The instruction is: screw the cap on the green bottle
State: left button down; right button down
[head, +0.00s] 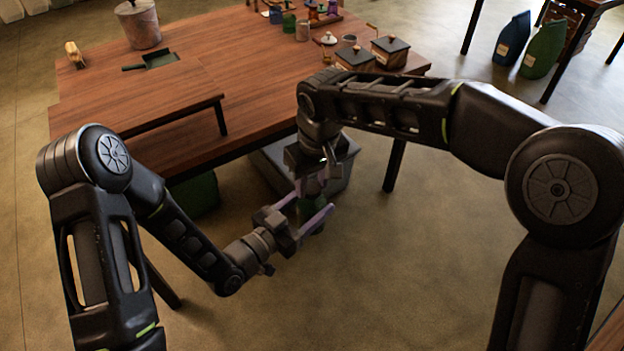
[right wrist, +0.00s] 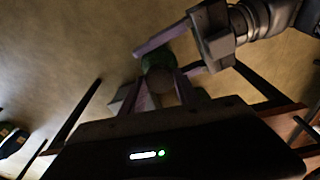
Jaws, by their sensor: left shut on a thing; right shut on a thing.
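The green bottle (head: 313,210) is held in the air in front of the table's near edge, and it also shows in the right wrist view (right wrist: 157,58). My left gripper (head: 303,208) is shut on the bottle from the left, its purple fingers on either side of it. The cap is mostly hidden in the head view. I cannot tell whether the cap is seated on the bottle's neck.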

jog(key=m, duration=0.5)
jog(key=shift+a+m+h, duration=0.2)
jog(key=shift+m+h, duration=0.1)
jog(key=shift+h, duration=0.1)
jog(key=m, duration=0.5)
jog(key=shift+a+h, duration=0.1)
jog(key=shift+h, duration=0.3)
jog(key=m, duration=0.5)
jog(key=shift+m+h, duration=0.3)
jog(key=shift+h, duration=0.1)
jog(key=m, duration=0.3)
jog(key=shift+w+a+g, duration=0.1)
jog(key=shift+g, duration=0.2)
jog(key=m, duration=0.6)
jog(key=shift+w+g, duration=0.15)
jog(key=shift+g, duration=0.25)
jog(key=m, duration=0.3)
jog(key=shift+g, duration=0.3)
jog(key=m, duration=0.7)
jog(key=shift+w+m+g, duration=0.15)
jog(key=shift+m+g, duration=0.15)
jog(key=shift+g, duration=0.1)
